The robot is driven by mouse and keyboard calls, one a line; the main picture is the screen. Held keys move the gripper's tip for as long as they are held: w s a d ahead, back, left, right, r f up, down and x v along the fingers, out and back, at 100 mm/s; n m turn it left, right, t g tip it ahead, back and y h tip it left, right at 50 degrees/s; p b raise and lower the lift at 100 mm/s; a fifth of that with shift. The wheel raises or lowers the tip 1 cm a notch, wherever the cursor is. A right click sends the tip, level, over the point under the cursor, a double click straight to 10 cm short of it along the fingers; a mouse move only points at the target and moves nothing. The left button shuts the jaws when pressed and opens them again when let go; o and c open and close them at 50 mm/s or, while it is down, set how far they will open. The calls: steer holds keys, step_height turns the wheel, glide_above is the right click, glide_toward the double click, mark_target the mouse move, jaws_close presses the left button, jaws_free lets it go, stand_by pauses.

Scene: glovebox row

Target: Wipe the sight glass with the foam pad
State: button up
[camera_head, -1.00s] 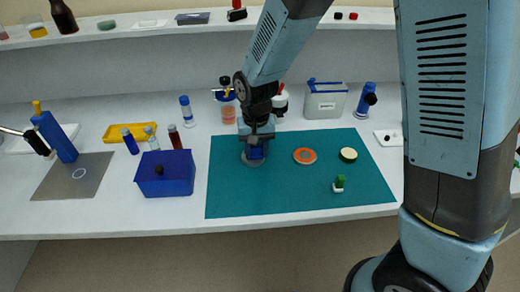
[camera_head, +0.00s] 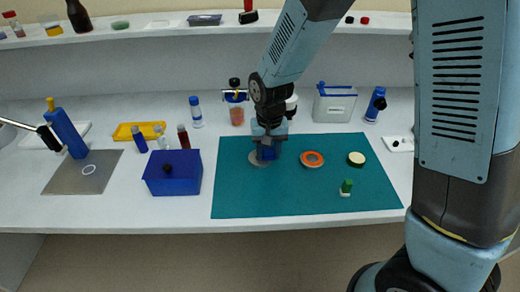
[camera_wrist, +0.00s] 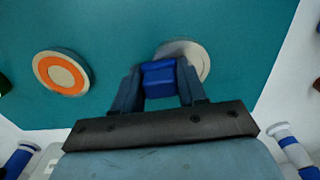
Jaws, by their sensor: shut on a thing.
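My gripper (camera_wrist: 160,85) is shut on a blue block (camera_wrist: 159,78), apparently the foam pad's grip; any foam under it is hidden. The block also shows in the head view (camera_head: 267,153). It is over the right part of a round grey-rimmed disc with a pale face (camera_wrist: 196,57), seen in the head view (camera_head: 254,160) too. Whether they touch, I cannot tell. An orange-rimmed disc (camera_head: 312,159) and a green-rimmed disc (camera_head: 356,159) lie to the right on the teal mat (camera_head: 300,200). Which disc is the sight glass is not clear.
A blue box (camera_head: 173,182) is left of the mat. Bottles, a yellow tray (camera_head: 138,131) and a pale container (camera_head: 334,104) stand around. The mat's front is clear.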

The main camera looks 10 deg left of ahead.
mark_target(273, 149)
steer(key=shift+d, duration=0.55)
steer(key=shift+w+d+r, duration=0.15)
steer(key=shift+r, duration=3.75)
